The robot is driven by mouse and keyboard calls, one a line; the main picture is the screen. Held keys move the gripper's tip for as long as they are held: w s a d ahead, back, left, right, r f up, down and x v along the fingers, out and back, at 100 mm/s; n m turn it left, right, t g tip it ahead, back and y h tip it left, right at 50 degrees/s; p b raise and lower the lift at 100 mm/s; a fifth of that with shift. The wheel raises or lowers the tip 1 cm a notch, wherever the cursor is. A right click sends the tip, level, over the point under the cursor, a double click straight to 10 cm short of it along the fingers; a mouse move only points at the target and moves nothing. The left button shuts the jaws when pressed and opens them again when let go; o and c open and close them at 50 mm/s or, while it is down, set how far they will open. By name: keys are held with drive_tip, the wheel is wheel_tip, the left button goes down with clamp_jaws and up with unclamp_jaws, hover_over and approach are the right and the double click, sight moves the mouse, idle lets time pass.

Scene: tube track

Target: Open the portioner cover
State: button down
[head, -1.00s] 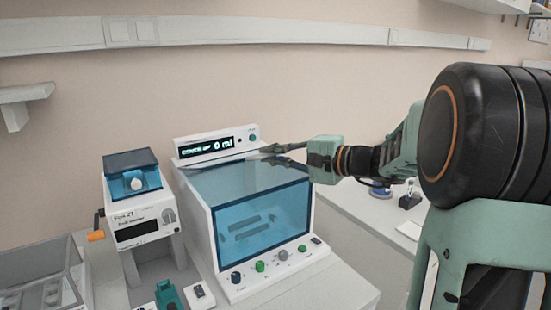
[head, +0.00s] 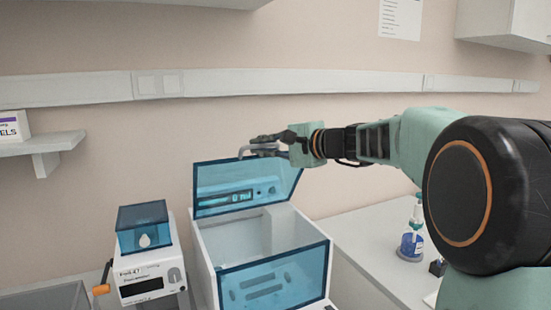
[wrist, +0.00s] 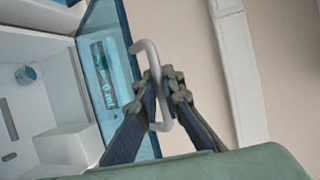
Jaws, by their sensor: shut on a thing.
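The portioner (head: 208,243) is a white box with a blue transparent front window. Its blue see-through cover (head: 215,178) is raised at the back, tilted up steeply, and the white interior shows below it. My gripper (head: 262,145) is at the cover's upper edge, shut on the grey cover handle (head: 243,150). In the wrist view the handle (wrist: 139,46) is a bent bar passing between the fingers (wrist: 162,88). The cover (wrist: 122,75) is beside it on the left, with the lit display seen through it.
A smaller white device (head: 150,275) with a blue lid and orange crank stands at the left. A shelf (head: 50,145) is on the wall at the left. A blue-based bottle (head: 411,244) stands on the counter at the right, below my arm.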

drive_tip(key=w+a+r+g+h+p, duration=0.1)
drive_tip(key=w+a+r+p, duration=0.1)
drive_tip(key=w, duration=0.4)
drive_tip(key=w+a+r+m+g+p, duration=0.1)
drive_tip(key=w+a+r+p, duration=0.1)
drive_tip(key=w, duration=0.4)
drive_tip(key=shift+a+r+h+p, duration=0.25)
drive_tip(key=shift+a+h+p, duration=0.25)
drive_tip(key=shift+p, duration=0.7)
drive_tip(key=shift+w+a, duration=0.1)
drive_tip(key=shift+w, duration=0.1)
drive_tip(key=c, duration=2)
unclamp_jaws()
drive_tip(key=shift+c, duration=0.2)
drive_tip(key=shift+s, duration=0.1)
